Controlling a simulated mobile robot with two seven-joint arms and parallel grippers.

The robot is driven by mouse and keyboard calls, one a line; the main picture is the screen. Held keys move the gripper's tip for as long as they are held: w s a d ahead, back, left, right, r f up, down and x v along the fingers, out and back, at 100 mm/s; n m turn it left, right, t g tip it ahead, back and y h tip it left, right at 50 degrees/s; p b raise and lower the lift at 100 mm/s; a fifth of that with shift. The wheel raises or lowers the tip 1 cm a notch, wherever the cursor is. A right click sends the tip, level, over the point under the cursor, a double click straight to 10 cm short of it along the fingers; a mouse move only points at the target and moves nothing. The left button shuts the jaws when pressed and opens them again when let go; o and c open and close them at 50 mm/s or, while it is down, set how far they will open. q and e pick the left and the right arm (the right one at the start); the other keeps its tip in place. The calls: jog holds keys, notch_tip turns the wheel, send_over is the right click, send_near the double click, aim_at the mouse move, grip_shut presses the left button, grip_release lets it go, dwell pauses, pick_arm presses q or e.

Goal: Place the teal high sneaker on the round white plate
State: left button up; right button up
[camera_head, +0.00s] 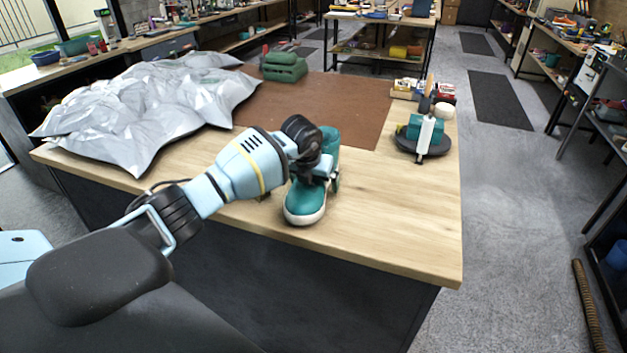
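A teal high sneaker (305,203) with a pale sole is near the front edge of the wooden table, toe toward me. Its teal upper rises behind my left gripper (328,178), which hides its middle. The gripper is at the shoe's ankle, with a dark finger part at the right side; I cannot tell how firmly the fingers close on it. Whether the sole touches the table is unclear. I cannot make out a round white plate. My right gripper is out of view.
The wooden table (400,220) is bare at front right. A brown mat (335,105) covers its middle. Crumpled silver sheeting (150,105) lies left, a green case (284,67) at the back. Small boxes (405,88) and a pale round item (444,110) are back right.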

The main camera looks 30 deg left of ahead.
pick_arm(q)
jog(key=shift+r, duration=0.1)
jog(key=shift+r, duration=0.3)
jog(key=p+v, duration=0.1)
jog(key=v, duration=1)
jog(key=shift+s+r, duration=0.2)
jog(key=shift+r, duration=0.05)
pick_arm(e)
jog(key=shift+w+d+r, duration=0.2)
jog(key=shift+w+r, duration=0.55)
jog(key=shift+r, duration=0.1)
